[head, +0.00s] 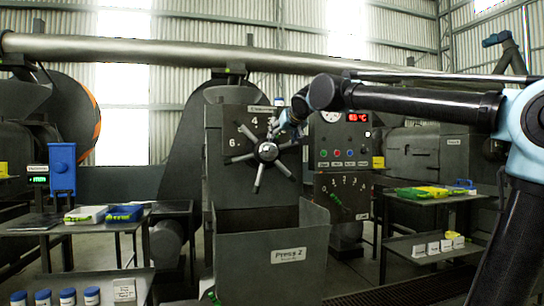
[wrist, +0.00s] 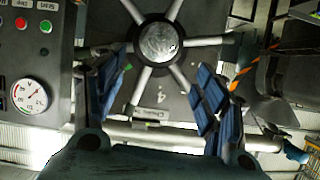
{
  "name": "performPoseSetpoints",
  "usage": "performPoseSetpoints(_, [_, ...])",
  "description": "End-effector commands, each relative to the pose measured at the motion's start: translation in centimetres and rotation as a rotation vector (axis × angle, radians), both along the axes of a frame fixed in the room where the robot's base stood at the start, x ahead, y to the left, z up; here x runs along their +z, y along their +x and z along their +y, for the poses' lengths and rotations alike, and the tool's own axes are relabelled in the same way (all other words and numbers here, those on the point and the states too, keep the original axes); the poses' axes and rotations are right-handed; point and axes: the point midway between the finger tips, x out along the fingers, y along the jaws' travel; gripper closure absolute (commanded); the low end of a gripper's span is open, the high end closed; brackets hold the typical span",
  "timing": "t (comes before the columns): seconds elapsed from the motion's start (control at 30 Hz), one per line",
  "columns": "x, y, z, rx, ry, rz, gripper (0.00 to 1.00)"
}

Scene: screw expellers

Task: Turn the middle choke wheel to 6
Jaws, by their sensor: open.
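The middle choke wheel (head: 268,151) is a dark spoked handwheel with a shiny round hub on the Press 2 panel. Its dial plate (head: 240,140) shows a 6 at the upper left and a 4 nearer the top. My gripper (head: 291,121) is at the wheel's upper right in the head view. In the wrist view my gripper (wrist: 160,92) is open, with a blue-padded finger on each side. The wheel's hub (wrist: 158,42) and spokes appear beyond and between the fingers. I cannot tell whether a finger touches a spoke. The fingers partly hide the dial.
A control panel (head: 343,140) with gauge, red display and buttons stands right of the wheel. A grey bin (head: 271,258) labelled Press 2 stands below it. My arm crosses from the right.

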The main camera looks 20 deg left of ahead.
Motion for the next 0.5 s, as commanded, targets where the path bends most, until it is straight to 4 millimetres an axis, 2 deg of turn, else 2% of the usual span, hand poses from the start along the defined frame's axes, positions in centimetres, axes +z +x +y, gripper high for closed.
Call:
performPoseSetpoints(0.17, [-0.6,1.3,1.0,0.001,0.001,-0.002,0.34])
performPoseSetpoints(0.5, [-2.7,5.6,3.6,0.000,0.001,-0.001,0.34])
